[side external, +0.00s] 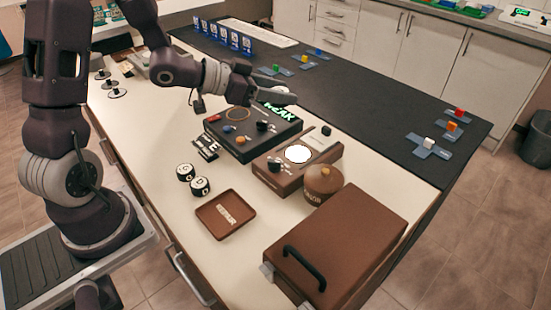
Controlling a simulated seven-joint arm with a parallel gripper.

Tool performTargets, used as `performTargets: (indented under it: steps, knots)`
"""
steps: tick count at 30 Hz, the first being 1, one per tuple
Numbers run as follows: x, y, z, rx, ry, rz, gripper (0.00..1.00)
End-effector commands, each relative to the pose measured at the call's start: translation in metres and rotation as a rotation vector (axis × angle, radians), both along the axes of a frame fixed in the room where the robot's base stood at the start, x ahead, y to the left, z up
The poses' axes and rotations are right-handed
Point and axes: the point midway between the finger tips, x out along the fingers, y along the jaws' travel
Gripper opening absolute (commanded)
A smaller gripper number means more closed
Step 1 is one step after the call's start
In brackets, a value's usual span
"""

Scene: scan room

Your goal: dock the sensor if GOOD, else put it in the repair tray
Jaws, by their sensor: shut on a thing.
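My gripper (278,97) is above the back of the black tester box (235,148). It is shut on a small pale-topped thing (282,89), seemingly the sensor, mostly hidden by the fingers. The tester's lit green display (284,113) shows below the gripper and seems to read "WEAK". The shallow brown repair tray (240,232) lies empty on the white worktop, with a pale label inside. A brown box (270,183) with a white disc (299,154) on top stands right of the tester. I cannot tell which part is the dock.
Two black cylinders with lettered white tops (200,187) stand behind the tray. A brown round pot (323,182) and a large brown case (350,245) with a black handle (304,266) stand at the front right. Coloured blocks on blue bases (452,127) sit on the dark counter.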

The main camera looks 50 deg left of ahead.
Motion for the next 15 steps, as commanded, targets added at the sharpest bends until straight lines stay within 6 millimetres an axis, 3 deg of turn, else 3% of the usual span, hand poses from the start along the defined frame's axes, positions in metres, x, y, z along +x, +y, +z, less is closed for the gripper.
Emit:
performTargets:
  steps: [3,6,11,15]
  knots:
    - [-0.018,0.001,0.015,-0.002,-0.006,0.058,0.0]
    - [-0.022,0.002,0.018,-0.002,-0.006,0.073,0.0]
    - [-0.021,0.003,0.017,-0.002,-0.006,0.074,0.0]
    - [-0.009,0.025,0.012,-0.009,-0.005,0.125,0.0]
